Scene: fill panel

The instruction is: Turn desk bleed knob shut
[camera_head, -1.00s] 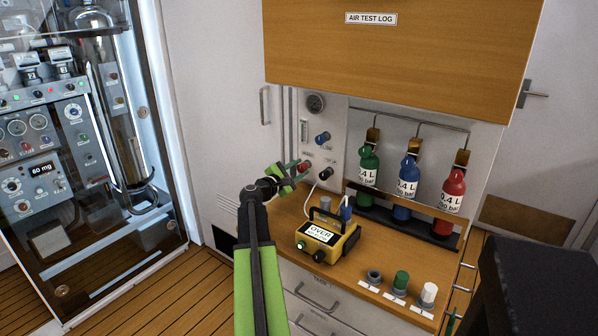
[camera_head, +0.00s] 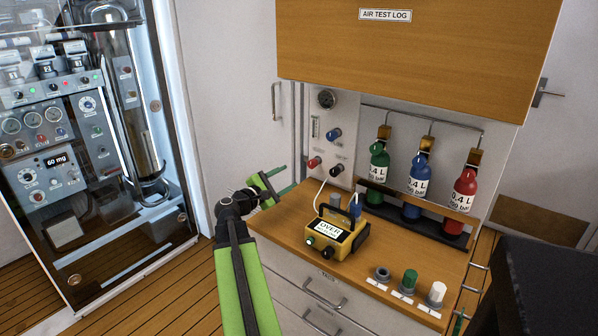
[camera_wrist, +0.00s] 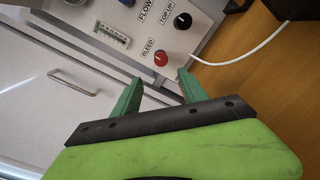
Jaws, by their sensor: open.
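The bleed knob is a red knob (camera_head: 313,163) low on the grey panel, left of a black knob (camera_head: 337,171) and below a blue knob (camera_head: 334,134). In the wrist view the red knob (camera_wrist: 160,59) sits beside the label BLEED and has a small white mark on its face. My gripper (camera_head: 286,178) is left of the red knob and apart from it. In the wrist view my gripper (camera_wrist: 160,77) has its two green fingers spread and empty, with the red knob ahead between the tips.
A yellow device (camera_head: 339,236) with a white cable stands on the wooden desk (camera_head: 290,220). Green, blue and red bottles stand in a rack at right. A wooden cabinet (camera_head: 420,50) overhangs the panel. A white cable (camera_wrist: 235,60) runs right of the knobs.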

